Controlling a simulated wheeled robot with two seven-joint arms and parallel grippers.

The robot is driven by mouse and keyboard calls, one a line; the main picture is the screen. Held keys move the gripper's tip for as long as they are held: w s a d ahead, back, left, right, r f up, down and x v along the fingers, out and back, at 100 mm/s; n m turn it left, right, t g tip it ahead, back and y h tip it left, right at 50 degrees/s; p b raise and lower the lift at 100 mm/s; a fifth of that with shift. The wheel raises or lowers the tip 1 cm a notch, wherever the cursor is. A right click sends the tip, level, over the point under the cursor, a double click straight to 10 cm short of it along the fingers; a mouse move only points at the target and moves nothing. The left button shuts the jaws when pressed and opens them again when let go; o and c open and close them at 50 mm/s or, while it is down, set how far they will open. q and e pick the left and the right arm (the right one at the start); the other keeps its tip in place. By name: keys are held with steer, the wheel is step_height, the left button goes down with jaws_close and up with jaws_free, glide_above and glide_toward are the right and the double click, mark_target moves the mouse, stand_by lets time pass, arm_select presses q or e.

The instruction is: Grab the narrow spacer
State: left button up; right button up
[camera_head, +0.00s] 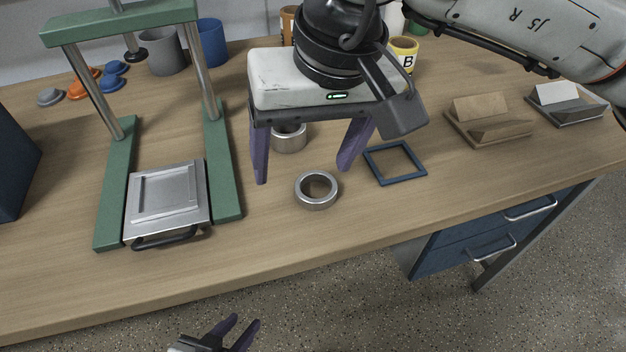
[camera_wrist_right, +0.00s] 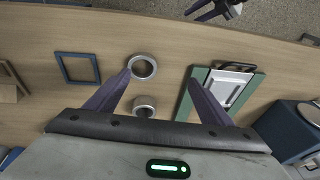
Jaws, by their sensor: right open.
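Two metal spacer rings stand on the wooden table. The front ring (camera_head: 317,198) is low with a wide hole; it also shows in the right wrist view (camera_wrist_right: 143,78). The rear ring (camera_head: 289,144) looks taller, is partly hidden behind the front of my right gripper, and shows in the wrist view (camera_wrist_right: 144,113). I cannot tell for sure which is the narrow one. My right gripper (camera_head: 303,175) is open and empty above the rings, its purple fingers wide apart. My left gripper (camera_head: 246,322) is open and empty, low in front of the table edge.
A green press frame (camera_head: 116,180) with a metal plate (camera_head: 166,200) stands left of the rings. A blue square frame (camera_head: 394,177) lies to their right. Card holders (camera_head: 490,132) are farther right; cups, including a blue one (camera_head: 211,42), stand behind. The table front is clear.

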mark_target(315, 191)
steer(key=shift+t+h, duration=0.3)
steer(key=shift+h, duration=0.3)
steer(key=w+d+f, duration=0.1)
steer(key=w+f, duration=0.1)
steer(key=f, duration=0.1)
steer(key=shift+w+d, duration=0.4)
steer(key=shift+x, duration=3.2)
steer(key=shift+c, duration=0.3)
steer(key=c, duration=1.1)
